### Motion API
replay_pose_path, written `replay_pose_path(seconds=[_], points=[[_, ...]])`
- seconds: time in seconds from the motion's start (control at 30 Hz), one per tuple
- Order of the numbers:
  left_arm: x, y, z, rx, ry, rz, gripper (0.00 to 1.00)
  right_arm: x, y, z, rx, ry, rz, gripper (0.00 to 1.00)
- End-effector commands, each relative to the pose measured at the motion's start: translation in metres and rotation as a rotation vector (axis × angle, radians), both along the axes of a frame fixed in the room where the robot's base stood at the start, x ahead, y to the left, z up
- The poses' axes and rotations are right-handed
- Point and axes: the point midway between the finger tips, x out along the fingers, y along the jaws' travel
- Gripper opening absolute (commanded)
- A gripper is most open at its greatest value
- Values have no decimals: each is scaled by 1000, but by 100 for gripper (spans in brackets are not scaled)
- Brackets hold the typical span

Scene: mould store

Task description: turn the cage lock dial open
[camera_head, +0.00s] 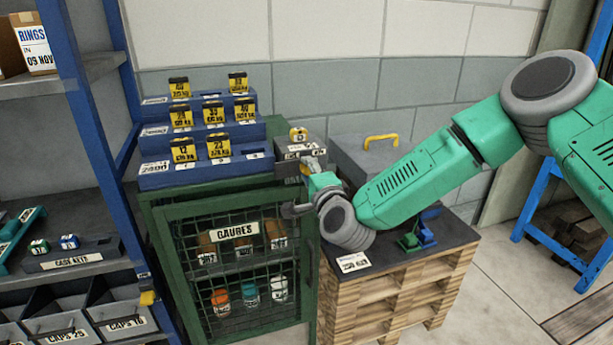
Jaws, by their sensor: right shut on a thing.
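The cage (168,238) is a green mesh cabinet with a "GAUGES" sign (233,231) on its door, and the door looks shut. My right gripper (302,189) comes in from the right at the cage's upper right corner. Its fingers are shut on the cage lock dial, which they and the wrist hide almost fully, so I cannot read how it is turned. A grey box (300,150) with a yellow-topped piece (298,134) on it stands just above and behind the gripper. My left gripper is not in view.
A blue stepped rack (205,172) with several yellow-tagged blocks stands on the cage. To the right, a wooden crate stack (400,295) carries a grey case with a yellow handle (381,141). Blue shelving (90,130) bounds the left. Open floor (500,290) lies right.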

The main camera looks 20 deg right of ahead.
Motion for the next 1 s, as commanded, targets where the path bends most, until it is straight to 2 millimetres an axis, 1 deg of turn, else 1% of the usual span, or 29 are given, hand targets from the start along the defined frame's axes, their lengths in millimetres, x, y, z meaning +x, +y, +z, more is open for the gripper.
replay_pose_path(seconds=[0.03,0.57,0.6,0.63,0.67,1.0], points=[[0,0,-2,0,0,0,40,1,-6,0,10,-3,-13,0],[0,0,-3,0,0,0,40,1,-6,-1,34,2,-13,0],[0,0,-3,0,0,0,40,1,-6,-2,34,3,-13,34],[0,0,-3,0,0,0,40,1,-6,-2,34,3,-13,45],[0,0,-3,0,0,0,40,1,-6,-2,34,3,-13,47],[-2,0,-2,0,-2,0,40,-2,-1,-1,31,4,-4,47]])
